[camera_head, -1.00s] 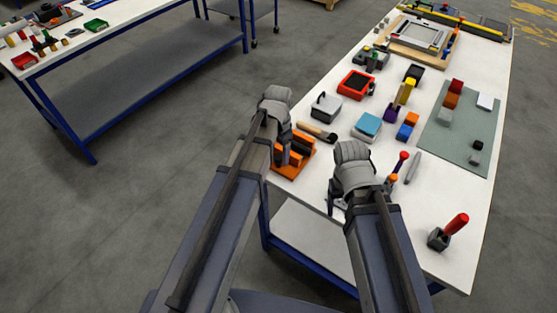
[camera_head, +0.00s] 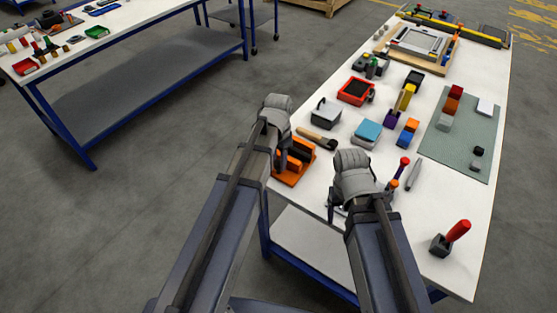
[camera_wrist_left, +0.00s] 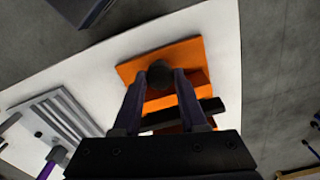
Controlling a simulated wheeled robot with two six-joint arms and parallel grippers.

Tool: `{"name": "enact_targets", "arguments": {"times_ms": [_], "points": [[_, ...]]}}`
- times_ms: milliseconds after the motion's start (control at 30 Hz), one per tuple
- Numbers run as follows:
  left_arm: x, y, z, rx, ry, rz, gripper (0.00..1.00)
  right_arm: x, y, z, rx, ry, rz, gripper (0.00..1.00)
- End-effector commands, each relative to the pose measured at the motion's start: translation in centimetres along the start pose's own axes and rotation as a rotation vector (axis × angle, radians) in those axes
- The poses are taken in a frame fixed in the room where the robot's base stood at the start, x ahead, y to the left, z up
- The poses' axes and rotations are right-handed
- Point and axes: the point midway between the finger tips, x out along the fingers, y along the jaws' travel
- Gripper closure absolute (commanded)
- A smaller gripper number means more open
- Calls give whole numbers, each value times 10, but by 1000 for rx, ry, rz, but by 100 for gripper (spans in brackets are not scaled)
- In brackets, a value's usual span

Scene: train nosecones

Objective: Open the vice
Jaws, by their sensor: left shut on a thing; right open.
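The vice is the orange block (camera_head: 301,162) at the table's near left edge, with a flat base and upright jaws with dark faces. In the left wrist view, the vice (camera_wrist_left: 188,54) lies under my left gripper. My left gripper (camera_wrist_left: 159,80) is shut on a dark round knob (camera_wrist_left: 159,72) at the vice's end. In the head view, my left gripper (camera_head: 280,165) is at the vice's left side, its fingertips partly hidden. My right gripper (camera_head: 335,208) is open and empty at the table's near edge, right of the vice.
A wooden-handled tool (camera_head: 316,138), a grey box (camera_head: 325,113) and a blue-topped block (camera_head: 367,130) stand beyond the vice. Red-handled tools (camera_head: 404,163) are close to my right gripper. A red-handled piece in a dark holder (camera_head: 440,244) stands nearer. Floor lies left of the table.

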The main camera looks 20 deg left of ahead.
Motion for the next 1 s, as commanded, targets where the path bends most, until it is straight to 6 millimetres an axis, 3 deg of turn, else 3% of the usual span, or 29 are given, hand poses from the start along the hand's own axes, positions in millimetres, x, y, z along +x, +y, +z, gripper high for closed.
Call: {"name": "enact_targets", "arguments": {"times_ms": [467, 1000], "points": [[0, 0, 0, -62, 0, 0, 100, 0, 0, 0, 0, 0, 0, 28], [0, 0, 0, -524, 0, 0, 100, 0, 0, 0, 0, 0, 0, 28]]}}
